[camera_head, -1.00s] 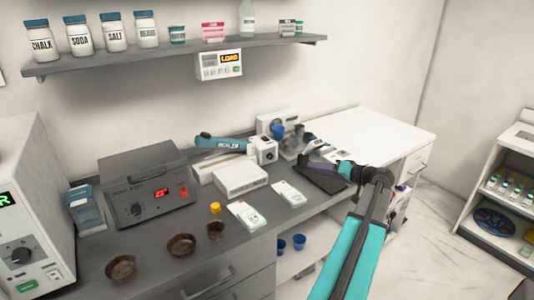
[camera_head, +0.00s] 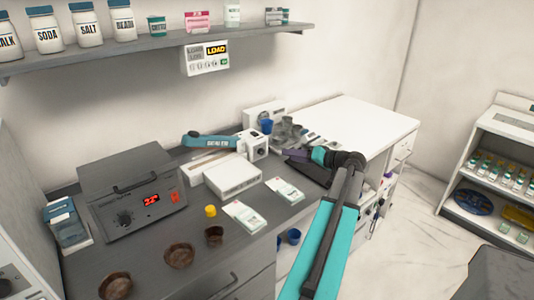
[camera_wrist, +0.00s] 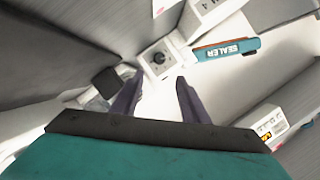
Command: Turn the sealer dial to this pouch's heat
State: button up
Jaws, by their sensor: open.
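The sealer (camera_head: 220,142) is a white bench unit with a teal handle arm; the word SEALER reads on it in the wrist view (camera_wrist: 228,48). Its dial (camera_head: 264,151) is a dark round knob on the white end box. The dial also shows in the wrist view (camera_wrist: 159,58), beyond and roughly between my fingertips. My gripper (camera_wrist: 156,90) is open and empty, apart from the dial. In the head view my gripper (camera_head: 298,154) is right of the dial. Two white printed pouches, one nearer (camera_head: 244,217) and one farther (camera_head: 285,191), lie flat on the bench; their print is too small to read.
A grey box with a red display (camera_head: 134,196) stands left on the bench. A yellow cap (camera_head: 210,211) and brown bowls (camera_head: 178,255) lie in front. A wall panel reading LOAD (camera_head: 207,58) hangs under the jar shelf (camera_head: 150,46). A dark tray (camera_head: 307,172) lies below my gripper.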

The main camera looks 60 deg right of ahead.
aim_at(263, 153)
jog(key=shift+w, duration=0.1)
jog(key=p+x, duration=0.4)
jog(key=x, duration=0.9)
jog(key=shift+w, duration=0.2)
jog(key=shift+f, duration=0.1)
grip_shut()
jog(key=shift+f, duration=0.1)
